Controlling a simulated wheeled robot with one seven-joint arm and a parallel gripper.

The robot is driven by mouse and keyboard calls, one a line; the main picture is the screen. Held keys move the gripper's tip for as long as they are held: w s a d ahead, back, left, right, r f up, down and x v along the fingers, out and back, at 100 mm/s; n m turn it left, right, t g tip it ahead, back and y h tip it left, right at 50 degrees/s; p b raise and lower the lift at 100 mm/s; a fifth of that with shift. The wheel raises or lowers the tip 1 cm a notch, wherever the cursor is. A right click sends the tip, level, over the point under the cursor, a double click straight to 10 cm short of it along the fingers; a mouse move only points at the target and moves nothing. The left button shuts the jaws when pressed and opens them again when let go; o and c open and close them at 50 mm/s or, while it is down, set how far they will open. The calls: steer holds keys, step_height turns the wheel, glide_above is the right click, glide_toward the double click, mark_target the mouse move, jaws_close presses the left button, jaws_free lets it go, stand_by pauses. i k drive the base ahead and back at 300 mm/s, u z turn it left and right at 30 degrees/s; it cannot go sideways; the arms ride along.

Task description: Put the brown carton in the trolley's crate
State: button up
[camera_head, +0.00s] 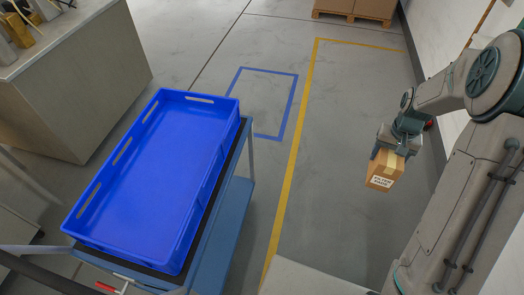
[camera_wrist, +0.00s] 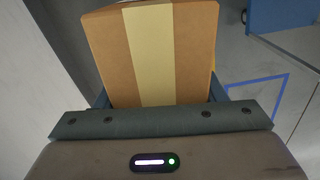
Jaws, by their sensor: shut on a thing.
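The brown carton (camera_head: 384,171) hangs in my gripper (camera_head: 388,153) at the right of the head view, above the grey floor. It has a pale tape strip and a white label with dark print. In the wrist view the carton (camera_wrist: 158,52) fills the upper middle, between the jaws, which are shut on its sides. The blue crate (camera_head: 150,170) sits on top of the trolley (camera_head: 225,225) at the left of the head view. The crate looks empty. The carton is well to the right of the crate and apart from it.
A grey cabinet (camera_head: 90,90) with items on top stands at the upper left. A pallet with cartons (camera_head: 357,8) is at the far back. A wall (camera_head: 450,35) runs along the right. Open floor with yellow and blue lines lies between trolley and gripper. A pale surface (camera_head: 310,280) is at the bottom.

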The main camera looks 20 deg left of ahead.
mark_target(147, 199)
steer(key=u, duration=0.15)
steer(key=i, duration=1)
steer(key=u, duration=3.1)
steer(key=i, duration=0.5)
